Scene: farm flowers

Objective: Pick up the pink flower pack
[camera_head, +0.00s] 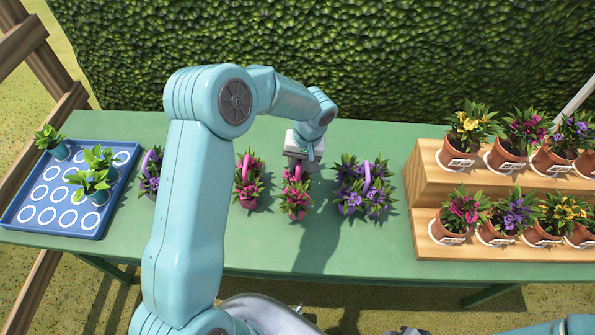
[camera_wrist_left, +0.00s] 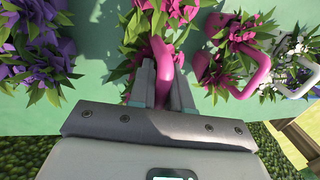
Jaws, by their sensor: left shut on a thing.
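Two pink flower packs with pink handles stand near the middle of the green table. My left gripper (camera_head: 304,158) is at the right-hand pink flower pack (camera_head: 295,201), reaching in from the hedge side. In the left wrist view my left gripper (camera_wrist_left: 163,82) is shut on this pack's pink handle (camera_wrist_left: 162,56), with a finger on each side. I cannot tell whether the pack is off the table. The other pink flower pack (camera_head: 248,182) is just left of it in the head view. My right gripper is not in view.
A purple flower pack (camera_head: 363,186) stands close on the right, another (camera_head: 150,174) on the left behind my arm. A blue tray (camera_head: 28,213) with several plants is at the left end. A wooden stepped stand (camera_head: 425,178) with potted flowers is at the right. The table's front (camera_head: 330,255) is clear.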

